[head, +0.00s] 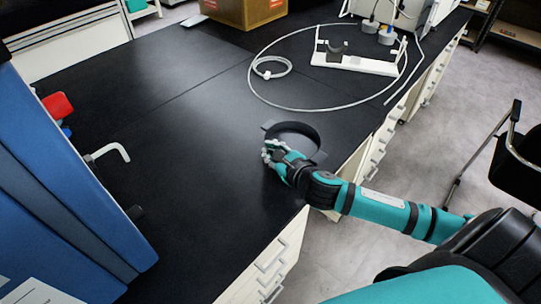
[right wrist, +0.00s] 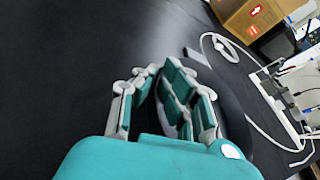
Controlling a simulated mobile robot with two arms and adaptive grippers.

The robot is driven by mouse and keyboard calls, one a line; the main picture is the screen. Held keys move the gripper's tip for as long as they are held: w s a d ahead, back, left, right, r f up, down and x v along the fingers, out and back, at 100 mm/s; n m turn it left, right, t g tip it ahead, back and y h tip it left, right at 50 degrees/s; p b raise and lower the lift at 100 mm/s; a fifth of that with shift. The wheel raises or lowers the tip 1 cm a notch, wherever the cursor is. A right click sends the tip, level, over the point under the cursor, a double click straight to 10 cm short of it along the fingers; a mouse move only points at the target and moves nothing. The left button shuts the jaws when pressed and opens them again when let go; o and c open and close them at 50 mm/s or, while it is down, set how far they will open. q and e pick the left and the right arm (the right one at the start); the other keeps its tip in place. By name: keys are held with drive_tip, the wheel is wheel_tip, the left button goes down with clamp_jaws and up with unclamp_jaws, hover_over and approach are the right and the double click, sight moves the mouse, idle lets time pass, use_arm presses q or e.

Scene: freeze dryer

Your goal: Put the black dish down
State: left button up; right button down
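The black dish (head: 309,133) is a low round ring shape with flat grey tabs, at the right part of the black bench, near its edge. It looks level, on or just above the bench top; I cannot tell which. My right gripper (head: 273,148) is at the dish's near left rim, with its fingers closing in on the rim. In the right wrist view the tips of the gripper (right wrist: 157,70) come close together, and the dish (right wrist: 232,105) shows dark behind the right-hand finger. The pinched part of the rim is hidden. My left gripper is not in view.
A white stand (head: 360,64) and a looped white hose (head: 262,97) lie beyond the dish. A cardboard box (head: 245,12) is at the back. A blue machine (head: 60,170) with a white tap handle (head: 108,152) stands at the left. The bench between is clear.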

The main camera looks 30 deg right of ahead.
drive_tip(key=shift+w+d+f, duration=0.15)
drive_tip(key=shift+w+d, duration=0.05)
drive_tip(key=shift+w, duration=0.4)
drive_tip(key=shift+f, duration=1.7)
drive_tip(key=c, duration=1.5)
unclamp_jaws()
drive_tip(key=shift+f, duration=0.1)
